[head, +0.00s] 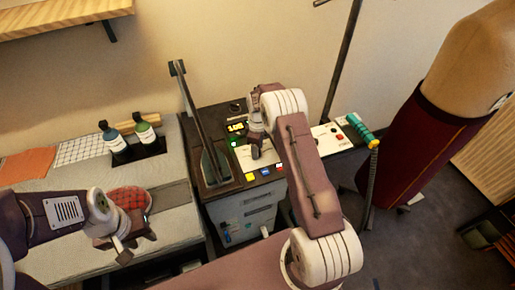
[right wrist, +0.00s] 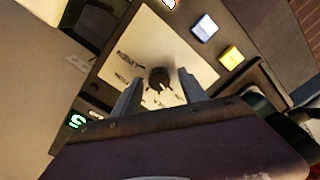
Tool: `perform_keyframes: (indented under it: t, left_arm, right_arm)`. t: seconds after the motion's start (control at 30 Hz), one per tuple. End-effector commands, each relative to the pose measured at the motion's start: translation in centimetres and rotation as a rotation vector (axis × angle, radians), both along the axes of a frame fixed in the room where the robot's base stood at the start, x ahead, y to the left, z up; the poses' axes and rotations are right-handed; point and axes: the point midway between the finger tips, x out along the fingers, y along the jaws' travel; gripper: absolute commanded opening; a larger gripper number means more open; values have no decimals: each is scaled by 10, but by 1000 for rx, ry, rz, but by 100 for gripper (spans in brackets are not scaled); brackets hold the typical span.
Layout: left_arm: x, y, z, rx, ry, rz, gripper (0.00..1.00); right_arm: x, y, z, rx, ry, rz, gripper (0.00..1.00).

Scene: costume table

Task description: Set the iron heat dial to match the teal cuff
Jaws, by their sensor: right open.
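The heat dial (right wrist: 158,79) is a small round black knob on a cream panel (right wrist: 190,60) with small dark markings around it, too blurred to read. My right gripper (right wrist: 158,88) is open, with one finger on each side of the dial; I cannot tell whether they touch it. In the head view my right gripper (head: 256,151) is over the control panel and hides the dial. A teal ribbed roll (head: 359,128), likely the teal cuff, lies at the right of the station. My left gripper (head: 134,246) is by the red plaid cushion, its opening unclear.
A dark iron-like object (head: 214,166) stands left of the panel. Blue and yellow buttons (right wrist: 230,57) sit beside the panel, and a green lit display (right wrist: 77,121) is near it. Two bottles (head: 117,143) stand on the grey table. A red plaid cushion (head: 127,198) lies there. A dress form (head: 440,120) stands right.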

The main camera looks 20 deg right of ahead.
Motion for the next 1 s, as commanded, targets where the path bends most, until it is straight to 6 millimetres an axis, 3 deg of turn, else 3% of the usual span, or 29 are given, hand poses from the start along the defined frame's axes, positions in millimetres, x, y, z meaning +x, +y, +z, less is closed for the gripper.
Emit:
perform_keyframes:
  t: [0.3, 0.5, 0.77, 1.0]
  left_arm:
    - [0, 0, 1, 0, 0, 0, 36]
    - [0, 0, 1, 0, 0, 0, 36]
    - [0, 0, 0, 0, 0, 0, 36]
    - [0, 0, -1, 0, 0, 0, 36]
  right_arm:
    - [0, 0, -6, 0, -1, 0, 50]
    - [0, 0, -5, 0, -1, 0, 0]
    - [0, 0, -5, 0, -1, -19, 0]
    - [1, 0, -5, 0, -3, -138, 0]
